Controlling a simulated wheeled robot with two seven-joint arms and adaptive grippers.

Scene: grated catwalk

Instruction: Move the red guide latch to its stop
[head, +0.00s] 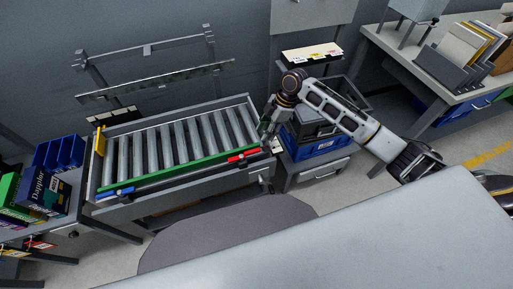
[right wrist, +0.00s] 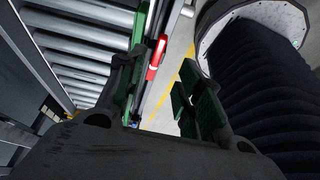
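The red guide latch (head: 243,156) sits on the green guide rail (head: 180,168) along the near side of the roller conveyor, close to its right end. A blue latch (head: 116,192) sits near the rail's left end. My right gripper (head: 267,137) points down at the conveyor's right end, a little right of the red latch. In the right wrist view its fingers (right wrist: 160,88) are apart with nothing between them. The red latch (right wrist: 155,56) shows beyond the fingertips, apart from them. My left gripper is not in view.
A yellow end piece (head: 100,141) stands at the conveyor's left end. Boxes and a blue bin (head: 58,153) stand on a table at left. A blue crate (head: 316,147) stands just right of the conveyor. Another workbench (head: 420,75) with files is farther right.

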